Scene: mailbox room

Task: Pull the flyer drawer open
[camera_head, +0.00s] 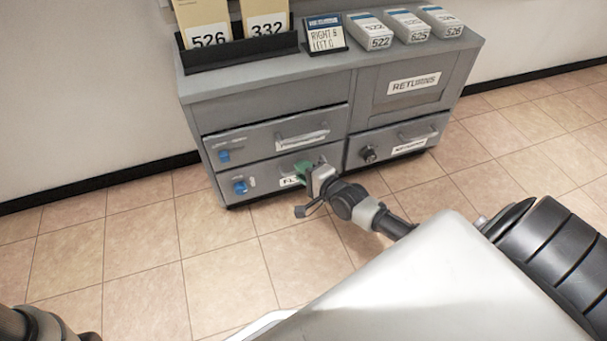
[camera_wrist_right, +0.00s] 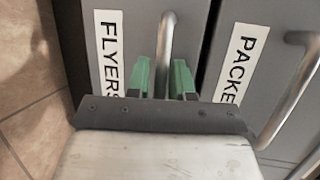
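The flyer drawer (camera_head: 265,180) is the lower left drawer of a grey cabinet, and its front looks flush with the cabinet. Its label (camera_wrist_right: 110,50) reads FLYERS in the right wrist view. My right gripper (camera_head: 314,176) is at the drawer's handle. In the right wrist view, the green fingers of this gripper (camera_wrist_right: 160,78) stand on either side of the metal bar handle (camera_wrist_right: 166,40). A small gap shows beside the bar, so the fingers look open around it. My left gripper is not in view.
Another drawer (camera_head: 270,137) lies above, and a RETURNS panel (camera_head: 414,84) is at upper right. Mail holders and boxes stand on the cabinet top (camera_head: 340,62). The tiled floor in front is clear.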

